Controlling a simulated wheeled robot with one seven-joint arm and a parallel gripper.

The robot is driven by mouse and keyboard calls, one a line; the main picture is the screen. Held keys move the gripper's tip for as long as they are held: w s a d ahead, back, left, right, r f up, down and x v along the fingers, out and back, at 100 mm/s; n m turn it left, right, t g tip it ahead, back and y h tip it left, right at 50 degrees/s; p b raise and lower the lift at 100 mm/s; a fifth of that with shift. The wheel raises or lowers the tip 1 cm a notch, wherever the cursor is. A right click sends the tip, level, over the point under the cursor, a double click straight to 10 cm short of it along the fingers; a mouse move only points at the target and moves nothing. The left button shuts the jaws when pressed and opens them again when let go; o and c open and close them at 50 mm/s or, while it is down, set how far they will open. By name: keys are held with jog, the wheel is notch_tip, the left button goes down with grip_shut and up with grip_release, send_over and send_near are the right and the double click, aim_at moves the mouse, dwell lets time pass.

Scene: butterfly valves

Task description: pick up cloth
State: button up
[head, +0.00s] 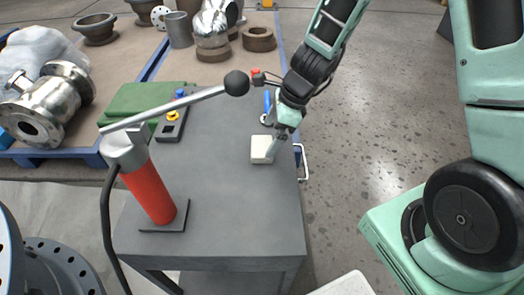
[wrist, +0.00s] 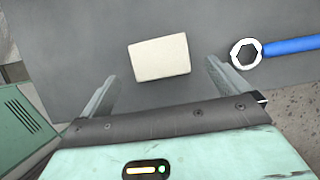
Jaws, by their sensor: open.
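My gripper (head: 277,150) points down over that block. In the wrist view my gripper (wrist: 163,75) is open, with one finger at each side of the cream-white block (wrist: 159,57). The block sits at or just beyond the fingertips, with gaps on both sides. The green cloth is not in the wrist view.
A red cylinder with a long black-knobbed lever (head: 150,190) stands front left on the table. A control box (head: 172,122) sits beside the cloth. A blue-handled ring wrench (wrist: 290,45) lies right of the block. Metal fittings (head: 212,30) stand behind. The table's front middle is clear.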

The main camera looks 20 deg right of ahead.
aim_at(263, 145)
jog(key=b+x, duration=0.2)
jog(key=x, duration=0.3)
jog(key=shift+r, duration=0.1)
jog(key=shift+c, duration=0.3)
jog(key=c, duration=1)
notch_tip(263, 145, up, 10)
jog(key=p, duration=0.5)
jog(key=shift+p, duration=0.4)
jog(key=shift+o, duration=0.7)
